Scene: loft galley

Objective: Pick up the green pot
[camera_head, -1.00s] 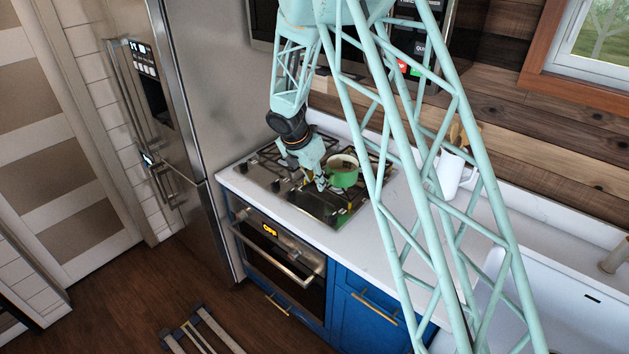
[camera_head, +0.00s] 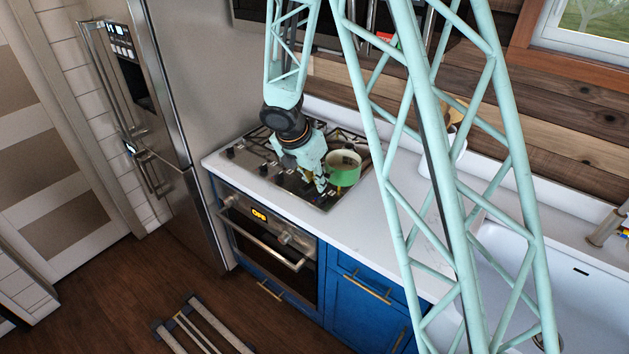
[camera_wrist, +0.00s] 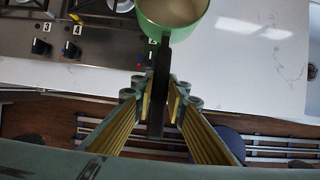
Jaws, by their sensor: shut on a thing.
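The green pot (camera_head: 345,176) has a pale inside and is upright at the right edge of the cooktop in the head view. In the wrist view the pot (camera_wrist: 150,27) is at the top, cut off by the frame, with its dark handle (camera_wrist: 160,85) pointing down between my fingers. My gripper (camera_head: 322,186) is left of the pot in the head view. In the wrist view my gripper (camera_wrist: 160,104) is shut on the pot's handle. The pot's underside is hidden, so its height above the cooktop is hard to tell.
The gas cooktop (camera_head: 262,165) has black grates and front knobs. White counter (camera_head: 352,222) is clear to its right. A steel fridge (camera_head: 192,80) stands left, a sink (camera_head: 505,262) right. A white container (camera_head: 440,160) is partly behind my arm.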

